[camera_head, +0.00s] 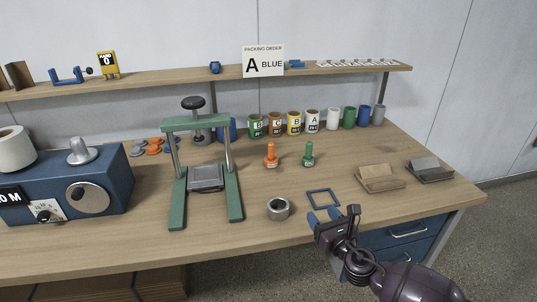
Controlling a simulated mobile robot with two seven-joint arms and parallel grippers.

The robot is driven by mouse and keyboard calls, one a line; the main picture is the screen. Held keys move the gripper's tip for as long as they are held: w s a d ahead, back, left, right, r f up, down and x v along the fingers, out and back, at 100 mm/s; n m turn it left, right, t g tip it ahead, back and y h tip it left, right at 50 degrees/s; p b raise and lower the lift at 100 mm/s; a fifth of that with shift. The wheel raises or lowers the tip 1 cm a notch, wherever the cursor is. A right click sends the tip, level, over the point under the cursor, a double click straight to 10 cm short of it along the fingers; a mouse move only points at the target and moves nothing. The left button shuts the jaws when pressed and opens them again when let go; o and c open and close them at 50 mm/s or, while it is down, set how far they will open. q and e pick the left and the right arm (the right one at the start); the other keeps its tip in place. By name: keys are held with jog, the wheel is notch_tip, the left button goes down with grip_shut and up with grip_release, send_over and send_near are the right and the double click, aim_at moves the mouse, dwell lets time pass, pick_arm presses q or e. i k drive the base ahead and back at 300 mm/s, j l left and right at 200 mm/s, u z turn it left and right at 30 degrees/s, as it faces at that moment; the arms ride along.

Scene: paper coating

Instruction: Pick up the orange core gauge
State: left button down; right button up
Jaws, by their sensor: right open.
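The orange core gauge (271,156) stands upright near the middle of the table, just right of the green press frame. A similar green gauge (308,154) stands upright to its right. My right gripper (324,216) is open and empty at the table's front edge. It is in front of and to the right of the orange gauge, well apart from it. Its fingertips are close to the near side of a dark blue square frame (323,198). My left gripper is not in view.
The green press (178,200) stands left of the gauge. A grey ring (278,208) lies in front of it. Several labelled cans (255,126) line the back below a shelf (300,73). Two card holders (380,184) (430,174) sit right. A blue machine (100,190) stands left.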

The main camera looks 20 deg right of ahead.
aim_at(271, 161)
jog(key=i+l, duration=0.1)
jog(key=i, duration=0.75)
